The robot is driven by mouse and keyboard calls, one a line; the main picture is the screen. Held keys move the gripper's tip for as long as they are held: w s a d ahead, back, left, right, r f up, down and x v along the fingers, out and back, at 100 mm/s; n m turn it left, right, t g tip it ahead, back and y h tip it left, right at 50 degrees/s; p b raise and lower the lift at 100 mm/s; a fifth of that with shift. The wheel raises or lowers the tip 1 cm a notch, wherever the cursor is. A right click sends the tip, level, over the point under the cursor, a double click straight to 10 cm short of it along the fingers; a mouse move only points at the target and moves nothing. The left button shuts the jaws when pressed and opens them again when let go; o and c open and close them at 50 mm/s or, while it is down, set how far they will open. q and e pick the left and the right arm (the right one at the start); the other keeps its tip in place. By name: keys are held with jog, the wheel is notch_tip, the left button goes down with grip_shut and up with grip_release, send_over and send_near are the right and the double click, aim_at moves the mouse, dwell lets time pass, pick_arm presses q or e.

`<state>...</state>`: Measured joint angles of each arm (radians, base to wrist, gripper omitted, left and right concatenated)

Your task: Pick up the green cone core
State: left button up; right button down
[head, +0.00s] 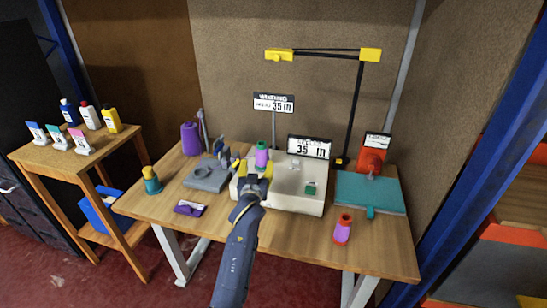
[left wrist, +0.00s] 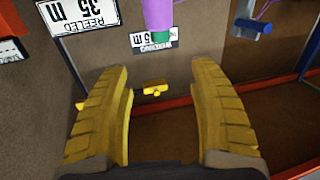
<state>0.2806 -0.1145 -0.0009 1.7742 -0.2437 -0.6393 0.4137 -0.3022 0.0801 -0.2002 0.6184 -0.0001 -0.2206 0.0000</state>
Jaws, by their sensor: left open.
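The green cone core (head: 262,155) stands upright with purple thread wound on it, by the left end of the cream machine. In the left wrist view the purple-and-green cone (left wrist: 159,20) shows at the top edge, cut off by the frame, its green end towards the fingers. My left gripper (head: 253,170) has yellow fingers spread apart, close to the cone in the head view. In the wrist view nothing lies between the fingers (left wrist: 161,75). Whether they touch the cone I cannot tell. My right gripper is not in view.
The cream machine (head: 290,200) carries a small green part (head: 310,189). A purple cone (head: 190,139), a teal-and-yellow cone (head: 152,181) and a red-and-purple cone (head: 342,230) stand on the table. A grey fixture (head: 205,176) is left of the gripper, a teal pad (head: 372,193) at right.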

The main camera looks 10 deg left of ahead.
aim_at(261, 146)
pick_arm(q)
jog(key=w+a, duration=0.1)
jog(key=w, duration=0.4)
jog(key=w+a, duration=0.1)
jog(key=w, duration=0.4)
jog(key=w+a+f, duration=0.1)
jog(key=w, duration=0.5)
jog(key=shift+c, duration=0.3)
grip_shut()
